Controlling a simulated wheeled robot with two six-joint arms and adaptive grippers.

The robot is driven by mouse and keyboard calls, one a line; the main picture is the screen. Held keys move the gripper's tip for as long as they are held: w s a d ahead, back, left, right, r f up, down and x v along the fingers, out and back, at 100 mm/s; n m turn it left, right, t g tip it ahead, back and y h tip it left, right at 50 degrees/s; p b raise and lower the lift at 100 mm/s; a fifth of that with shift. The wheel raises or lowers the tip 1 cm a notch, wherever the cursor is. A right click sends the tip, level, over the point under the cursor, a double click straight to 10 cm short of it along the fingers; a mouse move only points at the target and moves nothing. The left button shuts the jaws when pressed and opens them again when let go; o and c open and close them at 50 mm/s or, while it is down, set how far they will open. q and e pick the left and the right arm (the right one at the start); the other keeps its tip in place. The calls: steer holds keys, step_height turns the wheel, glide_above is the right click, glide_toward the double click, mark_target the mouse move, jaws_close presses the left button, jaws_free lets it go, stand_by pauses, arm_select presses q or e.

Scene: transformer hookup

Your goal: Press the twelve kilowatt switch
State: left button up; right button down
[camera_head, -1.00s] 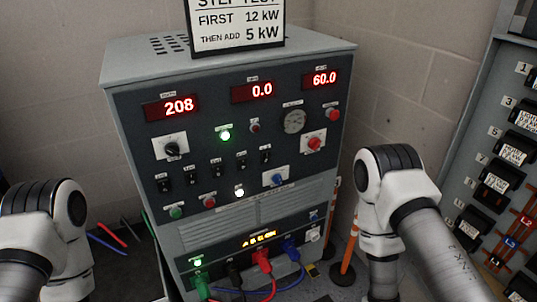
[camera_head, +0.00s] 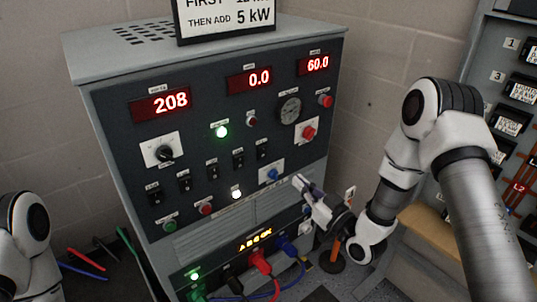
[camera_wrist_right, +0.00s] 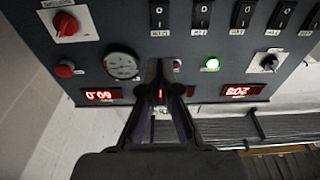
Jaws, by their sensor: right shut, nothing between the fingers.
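A grey load bank (camera_head: 105,75) has a row of several black rocker switches (camera_head: 212,168) on its front panel. They also show upside down along the top of the right wrist view (camera_wrist_right: 202,14). Their small labels are too blurred to read, so I cannot tell which is the twelve kilowatt one. My right gripper (camera_head: 298,181) is shut and empty, in front of the panel's right side, right of the switches and near the blue knob (camera_head: 272,174). In the right wrist view the closed fingertips (camera_wrist_right: 160,75) point toward the panel. My left gripper is out of view.
Red displays read 208, 0.0 and 60.0. A green lamp (camera_head: 221,131) and a white lamp (camera_head: 236,194) glow. Red knobs (camera_head: 309,132) sit at the panel's right. Coloured cables (camera_head: 262,262) plug in below. A sign (camera_head: 225,18) stands on top. A breaker panel (camera_head: 510,95) is at right.

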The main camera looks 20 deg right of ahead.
mark_target(264, 148)
steer(key=p+x, duration=0.2)
steer(key=x, duration=1.1)
steer(key=shift+w+r, duration=0.1)
steer(key=shift+r, duration=0.05)
steer(key=shift+w, duration=0.15)
steer(key=shift+w+a, duration=0.1)
steer(key=shift+w, duration=0.05)
steer(key=shift+r, duration=0.1)
